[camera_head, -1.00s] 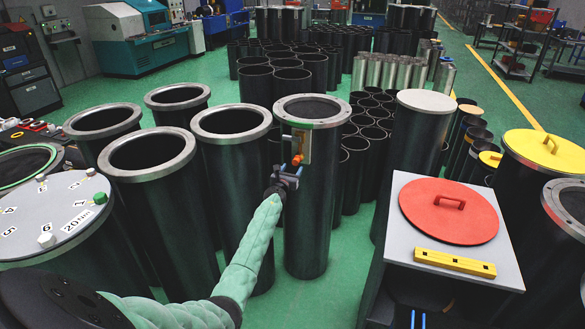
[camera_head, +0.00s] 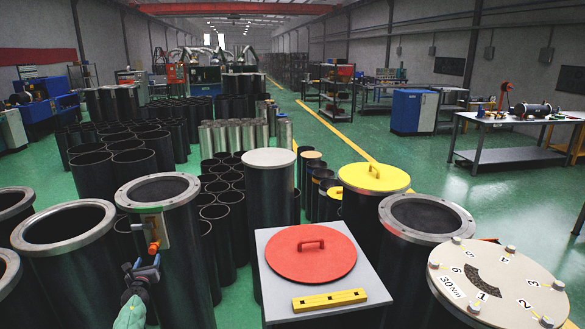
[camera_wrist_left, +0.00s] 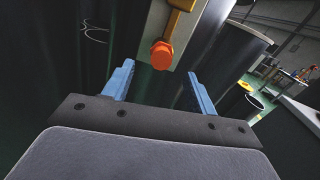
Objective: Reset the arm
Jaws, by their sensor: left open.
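My left gripper (camera_head: 143,271) shows at the lower left of the head view, in front of a dark flanged cylinder (camera_head: 180,265). In the left wrist view its two blue fingers (camera_wrist_left: 158,88) stand apart with nothing between them. A metal plate with an orange-tipped latch (camera_head: 154,246) is on that cylinder, just above the gripper. In the left wrist view the orange tip (camera_wrist_left: 162,54) lies just beyond the fingers and looks apart from them. Most of my left arm is below the head view's lower edge. My right gripper is not in view.
A grey stand (camera_head: 270,258) carries a red lid (camera_head: 311,255) and a yellow bar (camera_head: 329,300). A cylinder with a yellow lid (camera_head: 374,179) and a numbered round plate (camera_head: 497,283) are to the right. Open cylinders crowd the left. Green floor (camera_head: 430,180) is clear farther back.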

